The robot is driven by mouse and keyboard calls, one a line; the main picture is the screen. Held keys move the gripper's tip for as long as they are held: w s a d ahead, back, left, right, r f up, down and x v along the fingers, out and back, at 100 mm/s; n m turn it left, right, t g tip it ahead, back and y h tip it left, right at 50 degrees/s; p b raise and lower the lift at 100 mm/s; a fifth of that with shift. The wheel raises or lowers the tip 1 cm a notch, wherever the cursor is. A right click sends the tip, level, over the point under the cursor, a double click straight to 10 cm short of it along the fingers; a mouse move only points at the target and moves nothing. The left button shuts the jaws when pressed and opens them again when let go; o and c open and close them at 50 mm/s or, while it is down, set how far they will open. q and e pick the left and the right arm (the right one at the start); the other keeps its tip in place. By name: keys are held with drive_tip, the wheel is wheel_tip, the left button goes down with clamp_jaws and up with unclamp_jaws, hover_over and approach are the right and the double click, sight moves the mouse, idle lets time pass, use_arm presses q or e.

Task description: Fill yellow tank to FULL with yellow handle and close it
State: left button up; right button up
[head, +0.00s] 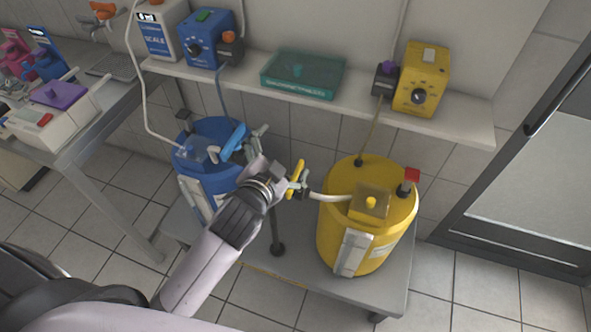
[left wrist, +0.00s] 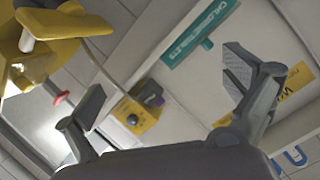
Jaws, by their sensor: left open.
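The yellow tank (head: 338,240) stands on the low grey bench, with a yellow button on its lid block and a red part (head: 411,174) at its right rim. A pale hose runs from the lid to the yellow handle (head: 296,178), left of the tank. My left gripper (head: 270,158) is beside the yellow handle; contact cannot be told. In the left wrist view its fingers (left wrist: 165,92) are wide apart with nothing between them. A yellow lever-like part (left wrist: 65,22) shows at that view's upper left. The FULL mark cannot be read. My right gripper is out of view.
A blue tank (head: 213,135) with a blue handle (head: 234,141) stands close left of my gripper. The shelf above holds a yellow control box (head: 420,80), a blue one (head: 205,40) and a teal box (head: 303,75). A dark-framed door is right.

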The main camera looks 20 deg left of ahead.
use_arm(q)
drive_tip(key=w+d+r+m+t+h, duration=0.25)
drive_tip(key=d+r+m+h, duration=0.2)
drive_tip(key=r, duration=0.45)
drive_tip(key=w+d+r+m+t+h, duration=0.25)
drive_tip(key=d+r+m+t, duration=0.2)
drive_tip(key=r, duration=0.35)
drive_tip(key=s+d+r+m+g+h, duration=0.4)
drive_tip(key=d+r+m+g+h, duration=0.4)
drive_tip(key=m+h, duration=0.5)
drive_tip(key=s+d+m+g+h, duration=0.25)
drive_tip(key=d+m+g, duration=0.25)
drive_tip(key=m, duration=0.4)
drive_tip(key=m+g+y, duration=0.8)
drive_tip(key=m+y, duration=0.8)
drive_tip(key=y, duration=0.7)
hover_over(295, 176)
wheel_tip(295, 176, down, 17)
wheel_tip(295, 176, down, 16)
drive_tip(key=p, duration=0.4)
drive_tip(key=shift+f+p, duration=0.25)
drive_tip(key=shift+p, duration=0.05)
